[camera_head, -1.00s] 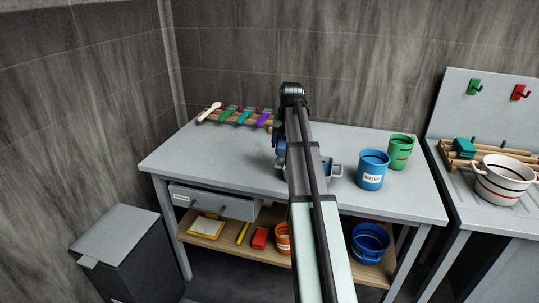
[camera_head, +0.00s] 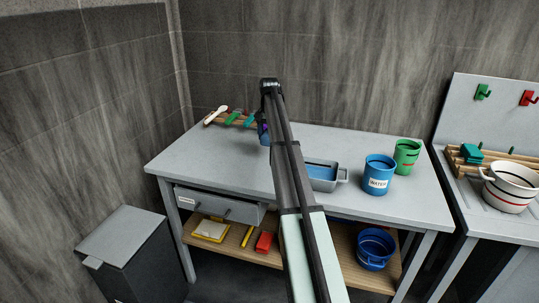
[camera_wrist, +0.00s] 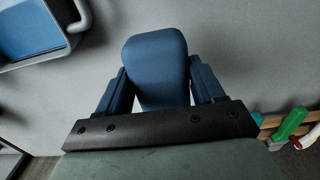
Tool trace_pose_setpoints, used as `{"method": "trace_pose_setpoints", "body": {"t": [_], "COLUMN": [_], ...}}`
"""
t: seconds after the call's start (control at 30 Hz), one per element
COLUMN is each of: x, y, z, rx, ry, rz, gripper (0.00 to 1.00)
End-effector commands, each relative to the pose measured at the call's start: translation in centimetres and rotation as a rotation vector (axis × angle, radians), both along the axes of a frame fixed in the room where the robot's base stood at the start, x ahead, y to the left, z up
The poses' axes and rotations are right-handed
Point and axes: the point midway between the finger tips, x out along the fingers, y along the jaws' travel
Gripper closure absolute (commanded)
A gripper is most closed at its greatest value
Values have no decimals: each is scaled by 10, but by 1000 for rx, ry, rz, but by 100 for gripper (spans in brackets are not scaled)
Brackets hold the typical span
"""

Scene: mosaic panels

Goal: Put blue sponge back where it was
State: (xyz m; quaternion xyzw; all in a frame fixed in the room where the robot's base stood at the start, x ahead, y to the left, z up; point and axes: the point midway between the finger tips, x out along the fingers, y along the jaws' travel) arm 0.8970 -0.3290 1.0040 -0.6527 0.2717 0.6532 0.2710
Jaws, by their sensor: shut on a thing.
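My gripper (camera_wrist: 160,84) is shut on the blue sponge (camera_wrist: 157,66), a rounded block between its two blue fingers in the wrist view. In the head view my gripper (camera_head: 264,134) is over the left back part of the grey table (camera_head: 215,155), near the utensil rack. My arm hides most of it and the sponge there. The wrist view shows the grey tabletop (camera_wrist: 240,60) beyond the sponge; I cannot tell the height above it.
A grey tray with a blue inside (camera_head: 341,181), a blue WATER bucket (camera_head: 378,183) and a green bucket (camera_head: 406,160) stand at right. The wooden rack with utensils (camera_head: 233,122) is at back left. A teal block (camera_head: 471,153) lies on a slatted rack at far right. The table's front left is clear.

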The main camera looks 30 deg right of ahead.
Motion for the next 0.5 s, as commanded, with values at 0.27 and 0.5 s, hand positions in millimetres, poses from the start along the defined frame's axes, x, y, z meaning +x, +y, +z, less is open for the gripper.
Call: {"method": "trace_pose_setpoints", "body": {"t": [0.27, 0.5], "x": [-1, -1], "y": [0, 0], "z": [-42, -61], "rx": [1, 1], "ry": [-1, -1], "rz": [1, 2], "gripper": [57, 57]}}
